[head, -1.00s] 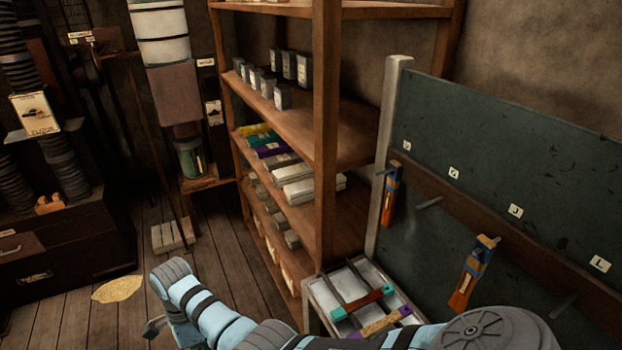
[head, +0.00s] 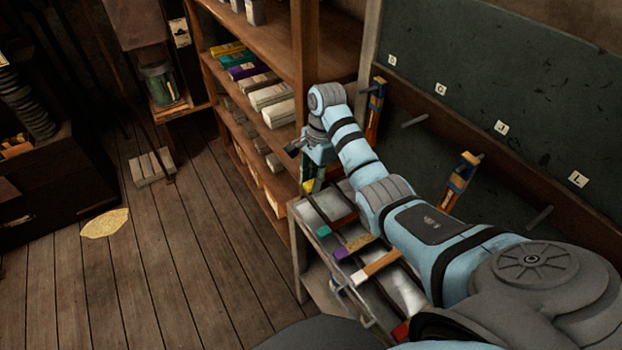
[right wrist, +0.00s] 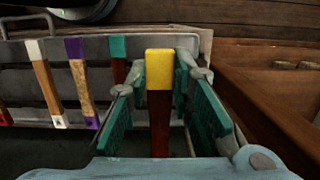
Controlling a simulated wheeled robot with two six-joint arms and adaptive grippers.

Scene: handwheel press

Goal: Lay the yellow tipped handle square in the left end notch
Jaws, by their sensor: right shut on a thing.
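The yellow tipped handle (right wrist: 159,72) has a yellow block end and a dark red-brown shaft. My right gripper (right wrist: 163,88) is shut on it, with one teal finger pad along each side. In the head view my right gripper (head: 311,177) is over the far left end of the metal tray (head: 310,219), and the yellow tip (head: 309,186) shows under it. In the right wrist view the handle runs nearly parallel to the teal tipped handle (right wrist: 118,48) beside it. Whether it touches the end notch is hidden. My left gripper is not in view.
Purple tipped (right wrist: 76,50) and white tipped (right wrist: 36,52) handles lie across the tray, and a red one (head: 401,330) is nearer me. The wooden shelf (head: 292,110) stands close on the left.

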